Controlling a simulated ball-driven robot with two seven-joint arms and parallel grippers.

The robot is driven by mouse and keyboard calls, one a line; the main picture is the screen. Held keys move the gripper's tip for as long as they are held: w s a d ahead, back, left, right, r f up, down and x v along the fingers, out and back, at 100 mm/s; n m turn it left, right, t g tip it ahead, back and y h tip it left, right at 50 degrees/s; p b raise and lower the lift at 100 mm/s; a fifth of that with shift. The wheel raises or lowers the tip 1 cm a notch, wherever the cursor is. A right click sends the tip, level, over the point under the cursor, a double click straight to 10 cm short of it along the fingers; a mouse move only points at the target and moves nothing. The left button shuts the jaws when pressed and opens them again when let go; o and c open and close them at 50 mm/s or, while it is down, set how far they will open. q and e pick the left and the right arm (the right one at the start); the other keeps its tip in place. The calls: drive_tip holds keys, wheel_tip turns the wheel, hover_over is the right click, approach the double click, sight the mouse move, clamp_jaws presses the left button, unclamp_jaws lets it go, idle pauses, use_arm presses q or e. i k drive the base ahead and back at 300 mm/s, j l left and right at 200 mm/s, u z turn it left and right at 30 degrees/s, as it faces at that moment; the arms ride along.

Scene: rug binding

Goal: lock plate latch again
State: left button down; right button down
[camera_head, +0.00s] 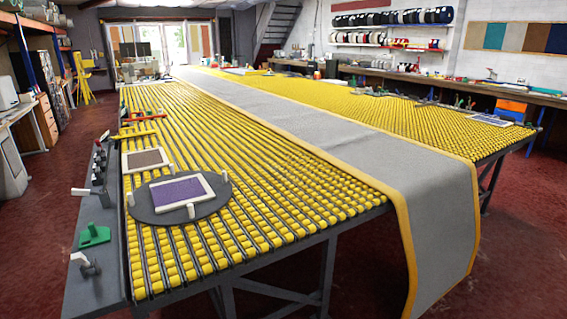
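A dark round plate (152,212) lies on the near left corner of the roller table, with a white-framed purple panel (181,191) on it. Small white pegs stand around the plate's edge. On the grey side rail left of the plate, a lever with a white handle (82,192) points left. Nearer along the rail is another small grey lever with a white end (85,263). I cannot tell which of these is the plate latch, or whether it is locked. Neither of my grippers is in view.
The long table of yellow rollers (250,190) fills the middle. A grey rug with yellow binding (432,215) runs along it and hangs over the near edge. A green block (94,236) sits on the side rail (92,295). A framed brown panel (146,159) lies behind the plate. Red floor is clear at the left.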

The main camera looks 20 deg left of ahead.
sight(79, 258)
drive_tip(key=u, duration=1.3)
drive_tip(key=i+j+z, duration=0.2)
drive_tip(key=i+j, duration=0.2)
drive_tip(key=j, duration=0.25)
drive_tip(key=i+j, duration=0.15)
drive_tip(key=j, duration=0.15)
drive_tip(key=i+j+z, duration=0.15)
drive_tip(key=j, duration=0.2)
drive_tip(key=i+j+z, duration=0.1)
drive_tip(key=j, duration=0.25)
drive_tip(key=i+j+z, duration=0.1)
drive_tip(key=i+j, duration=0.15)
drive_tip(key=i+j+z, duration=0.1)
drive_tip(key=j, duration=0.4)
